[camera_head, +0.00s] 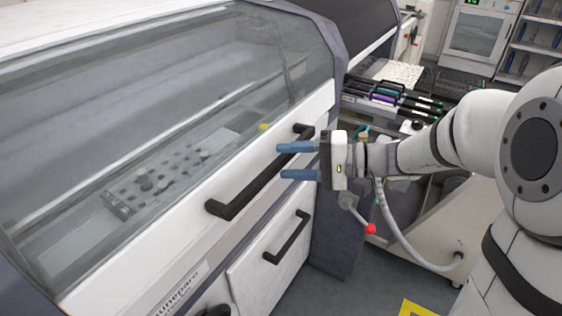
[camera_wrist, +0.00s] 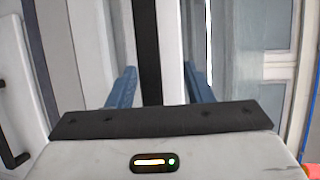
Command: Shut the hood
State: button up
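The hood (camera_head: 130,110) is a large clear panel with a white lower frame on the machine at left. It looks lowered; whether it is fully shut I cannot tell. Its long black handle (camera_head: 245,194) runs slantwise along the white frame. My gripper (camera_head: 281,161) is open, with two blue fingers at the handle's upper right part. In the wrist view, the black handle (camera_wrist: 147,45) runs upright between the spread fingers of my gripper (camera_wrist: 160,70), with space on both sides. The fingers do not appear to grip it.
Below the hood is a white front panel with a shorter black handle (camera_head: 288,238). A trolley (camera_head: 440,225) with a red-knobbed lever (camera_head: 370,229) stands right of the machine, behind my arm. Shelves (camera_head: 535,45) are at the back right. Some grey floor is clear at the bottom.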

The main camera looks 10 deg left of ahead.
jog(key=d, duration=0.5)
jog(key=shift+r, duration=0.35)
